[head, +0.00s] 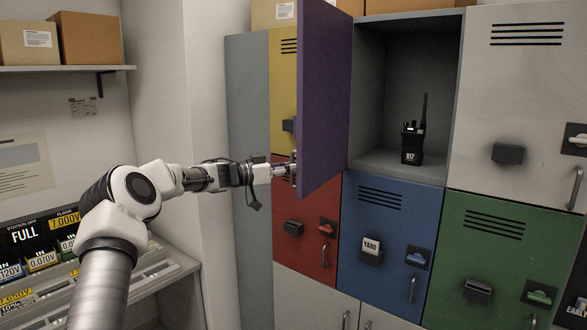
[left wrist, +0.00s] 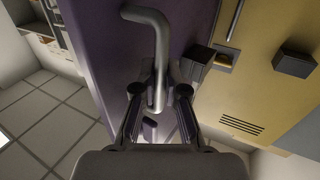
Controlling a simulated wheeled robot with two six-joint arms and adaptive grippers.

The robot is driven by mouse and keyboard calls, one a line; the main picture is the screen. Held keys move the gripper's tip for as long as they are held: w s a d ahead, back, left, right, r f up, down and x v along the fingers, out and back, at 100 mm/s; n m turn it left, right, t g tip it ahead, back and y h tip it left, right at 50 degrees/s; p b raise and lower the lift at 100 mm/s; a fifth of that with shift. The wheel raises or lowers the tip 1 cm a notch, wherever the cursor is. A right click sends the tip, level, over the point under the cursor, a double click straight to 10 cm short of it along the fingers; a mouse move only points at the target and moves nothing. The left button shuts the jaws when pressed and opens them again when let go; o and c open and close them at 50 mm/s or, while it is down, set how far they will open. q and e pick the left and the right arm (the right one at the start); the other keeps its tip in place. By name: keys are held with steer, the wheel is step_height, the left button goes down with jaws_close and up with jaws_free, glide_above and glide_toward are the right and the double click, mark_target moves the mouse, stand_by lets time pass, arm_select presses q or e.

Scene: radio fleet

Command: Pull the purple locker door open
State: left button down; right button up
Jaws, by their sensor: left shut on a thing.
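The purple locker door (head: 323,95) stands swung wide open, nearly edge-on in the head view. Its compartment (head: 405,80) is exposed, with a black radio (head: 412,140) upright on its floor. In the left wrist view the purple door (left wrist: 95,30) fills the upper left, with its bent grey handle (left wrist: 155,45) reaching down between my fingers. My left gripper (head: 291,171) is at the lower part of the door, partly hidden by it. The left wrist view shows the fingers (left wrist: 160,90) shut around the handle. My right gripper is not in view.
Yellow (head: 283,75), red (head: 300,255), blue (head: 385,225), green (head: 500,245) and white (head: 510,80) locker doors surround the compartment, all closed. A charging shelf (head: 150,275) is at lower left. A wall shelf (head: 60,69) holds boxes. Tiled floor (left wrist: 60,110) shows in the left wrist view.

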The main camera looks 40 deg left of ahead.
arm_select(q)
steer(key=shift+a+r, duration=0.15)
steer(key=shift+a, duration=0.05)
stand_by(0.3)
steer(key=c, duration=1.3)
jaws_free()
steer(key=shift+o, duration=0.5)
steer(key=shift+w+d, duration=0.15)
steer(key=shift+w, duration=0.05)
steer(key=v, duration=1.2)
